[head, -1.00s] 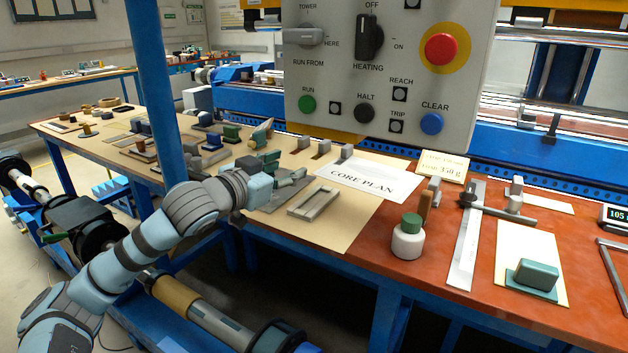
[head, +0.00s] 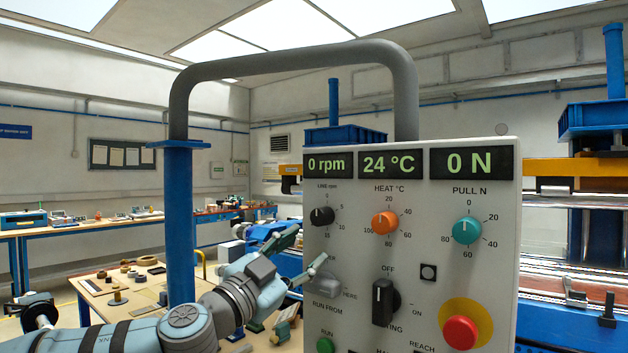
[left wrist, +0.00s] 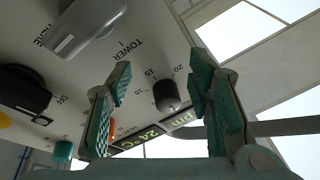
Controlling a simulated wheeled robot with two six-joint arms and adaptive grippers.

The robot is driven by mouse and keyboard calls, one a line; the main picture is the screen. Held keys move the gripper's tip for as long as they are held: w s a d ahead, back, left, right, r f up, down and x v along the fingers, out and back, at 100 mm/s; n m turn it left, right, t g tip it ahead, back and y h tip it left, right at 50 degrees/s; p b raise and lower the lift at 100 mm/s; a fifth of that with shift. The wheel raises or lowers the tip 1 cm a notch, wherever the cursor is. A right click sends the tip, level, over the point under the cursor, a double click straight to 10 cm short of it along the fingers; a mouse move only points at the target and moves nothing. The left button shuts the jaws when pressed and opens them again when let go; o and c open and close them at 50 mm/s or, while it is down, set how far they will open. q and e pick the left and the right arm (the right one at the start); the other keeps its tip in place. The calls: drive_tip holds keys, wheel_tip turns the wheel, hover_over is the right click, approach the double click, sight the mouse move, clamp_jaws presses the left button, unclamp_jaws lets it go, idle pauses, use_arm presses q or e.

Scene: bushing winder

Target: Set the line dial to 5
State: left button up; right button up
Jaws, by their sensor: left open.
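The line dial (head: 322,216) is a small black knob at the upper left of the control panel, under a display (head: 331,165) reading 0 rpm. I cannot clearly tell where its pointer stands. My left gripper (head: 304,252) is open and empty, just below and left of the dial, its fingers towards the panel. In the left wrist view, the dial (left wrist: 166,95) shows between the two green-padded fingers of my gripper (left wrist: 160,80), ahead of them and apart from both. My right gripper is in neither view.
The orange heat dial (head: 385,222) and teal pull dial (head: 467,231) sit right of the line dial. A grey tower lever (head: 322,284) and black heating switch (head: 384,302) are below. A red stop button (head: 460,332) is lower right. A grey tube frame (head: 290,58) arches above the panel.

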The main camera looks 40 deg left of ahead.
sight(316, 219)
use_arm(q)
drive_tip(key=w+a+f+n+y+p, duration=0.1)
drive_tip(key=a+n+y, duration=0.1)
drive_tip(key=a, duration=0.2)
drive_tip(key=d+r+h, duration=0.1)
drive_tip(key=r, duration=0.1)
drive_tip(key=d+r+n+h, duration=0.1)
drive_tip(key=d+r, duration=0.1)
drive_tip(key=d+r+t+h, duration=0.1)
drive_tip(key=d+r, duration=0.1)
drive_tip(key=shift+w+d+r+n+h+p, duration=0.1)
drive_tip(key=shift+w+r+n+h+p, duration=0.1)
drive_tip(key=shift+n+h+p, duration=0.1)
drive_tip(key=shift+w+d, duration=0.15)
drive_tip(key=shift+w, duration=0.05)
drive_tip(key=shift+d, duration=0.45)
drive_tip(key=c, duration=0.3)
drive_tip(key=shift+s+r, duration=0.1)
drive_tip(key=shift+s, duration=0.1)
drive_tip(key=c, duration=0.3)
drive_tip(key=shift+a, duration=0.3)
clamp_jaws()
drive_tip(key=shift+d, duration=0.2)
drive_tip(key=shift+a, duration=0.2)
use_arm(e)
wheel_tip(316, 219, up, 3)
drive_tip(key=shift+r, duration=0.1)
